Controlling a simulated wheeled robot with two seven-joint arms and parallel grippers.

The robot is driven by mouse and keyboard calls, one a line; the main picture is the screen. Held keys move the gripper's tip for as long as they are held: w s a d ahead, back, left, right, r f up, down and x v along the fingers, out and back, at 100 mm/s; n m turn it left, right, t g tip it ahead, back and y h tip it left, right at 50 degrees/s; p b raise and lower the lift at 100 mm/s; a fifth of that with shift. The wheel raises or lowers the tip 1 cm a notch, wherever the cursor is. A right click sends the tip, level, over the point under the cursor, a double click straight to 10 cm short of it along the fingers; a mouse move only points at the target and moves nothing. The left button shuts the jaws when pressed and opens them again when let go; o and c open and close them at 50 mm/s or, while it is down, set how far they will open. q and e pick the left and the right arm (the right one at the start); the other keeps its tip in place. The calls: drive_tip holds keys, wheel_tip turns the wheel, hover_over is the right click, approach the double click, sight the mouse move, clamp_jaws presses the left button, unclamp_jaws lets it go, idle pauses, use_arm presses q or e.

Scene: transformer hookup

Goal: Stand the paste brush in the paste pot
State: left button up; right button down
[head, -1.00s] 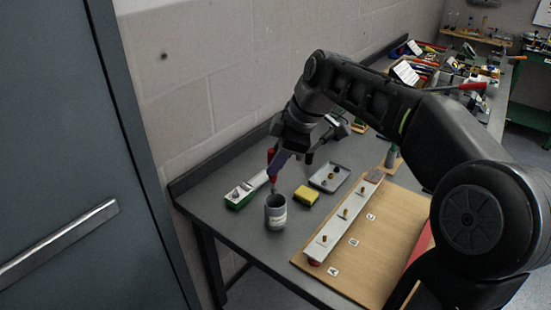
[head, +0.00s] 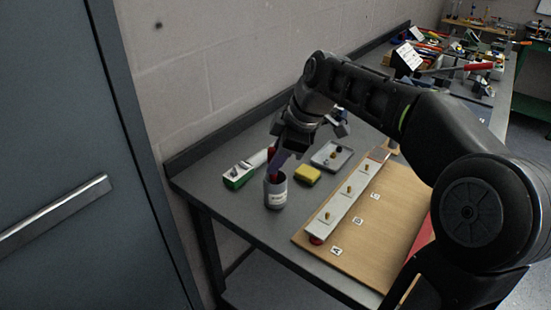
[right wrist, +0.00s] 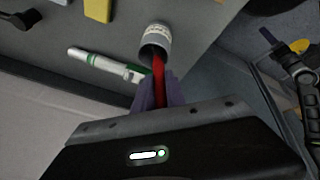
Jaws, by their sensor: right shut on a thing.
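The paste pot (head: 276,194) is a grey cup with a pale label, upright near the front left corner of the bench. It also shows in the right wrist view (right wrist: 157,36). My right gripper (head: 279,160) is right above the pot, pointing down, shut on the red-handled paste brush (right wrist: 158,78). The brush's lower end goes into the mouth of the pot; its tip is hidden inside. In the right wrist view the purple-grey fingers (right wrist: 157,92) grip the red handle close to the rim. I cannot tell whether the brush touches the pot's bottom.
A wooden board (head: 372,234) with a metal bar and brass studs fills the bench's right front.

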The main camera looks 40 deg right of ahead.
sight(275, 149)
drive_tip(key=c, duration=1.3)
unclamp_jaws()
drive_tip(key=shift+r+p, duration=1.85)
drive_tip(key=shift+r, duration=0.55)
drive_tip(key=shift+r+p, duration=1.55)
drive_tip(key=shift+r, duration=0.55)
